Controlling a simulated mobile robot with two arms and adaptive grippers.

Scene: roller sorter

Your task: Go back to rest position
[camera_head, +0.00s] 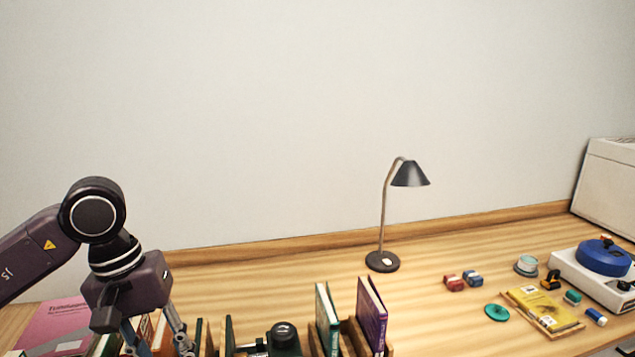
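My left gripper (157,342) hangs downward at the lower left, over a row of books. Its two fingers are spread apart, with book spines showing behind and between them. The fingertips are close to the bottom edge of the picture, and I see nothing clamped between them. My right gripper is not in view.
A green book (327,318) and a purple book (372,313) stand upright in a wooden holder. A pink book (58,325) lies at far left. A desk lamp (382,262) stands mid-table. A yellow packet (541,308), a teal disc (496,312) and a blue-topped device (603,257) are at right.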

